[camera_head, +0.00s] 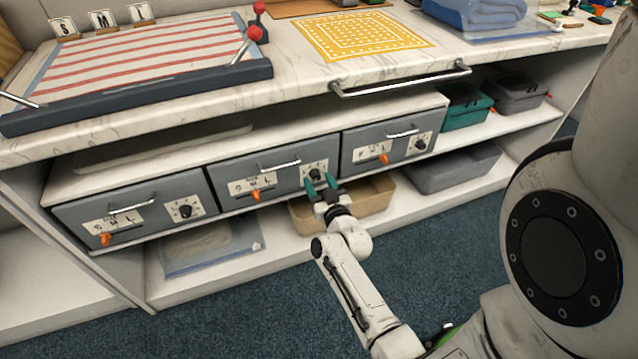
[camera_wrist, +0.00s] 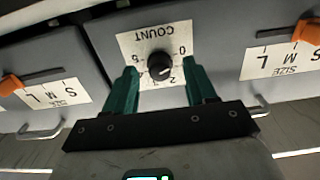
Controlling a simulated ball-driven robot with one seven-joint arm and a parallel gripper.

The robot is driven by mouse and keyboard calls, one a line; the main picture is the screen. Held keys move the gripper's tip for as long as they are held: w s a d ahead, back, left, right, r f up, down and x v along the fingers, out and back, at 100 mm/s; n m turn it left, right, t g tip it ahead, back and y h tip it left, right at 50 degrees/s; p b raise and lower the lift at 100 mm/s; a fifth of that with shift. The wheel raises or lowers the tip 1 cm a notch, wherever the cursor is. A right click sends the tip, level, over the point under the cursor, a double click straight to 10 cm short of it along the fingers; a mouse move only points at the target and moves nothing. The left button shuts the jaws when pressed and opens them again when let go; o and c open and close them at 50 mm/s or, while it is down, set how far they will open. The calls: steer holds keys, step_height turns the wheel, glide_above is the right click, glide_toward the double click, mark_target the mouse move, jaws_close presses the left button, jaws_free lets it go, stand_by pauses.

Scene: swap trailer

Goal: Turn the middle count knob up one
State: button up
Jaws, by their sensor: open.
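The middle count knob (camera_head: 315,174) is a small black dial on a white label on the right part of the middle grey drawer (camera_head: 235,188). In the wrist view the knob (camera_wrist: 160,66) shows upside down on its label (camera_wrist: 138,43), which reads COUNT with numbers around the dial. A small white mark shows on its face toward the lower right of the picture. My gripper (camera_head: 320,183) is open in front of the drawer. In the wrist view its green fingers (camera_wrist: 160,74) stand on either side of the knob, with gaps between them and it.
Orange size sliders (camera_head: 256,195) sit on the drawers. Similar drawers with count knobs flank the middle one, at left (camera_head: 185,211) and right (camera_head: 421,144). Drawer handles (camera_head: 281,166) stick out. A tan bin (camera_head: 375,192) stands on the shelf below; the counter overhangs above.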

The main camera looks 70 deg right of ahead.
steer(key=shift+w+d, duration=0.2)
steer(key=shift+d, duration=0.05)
steer(key=c, duration=1)
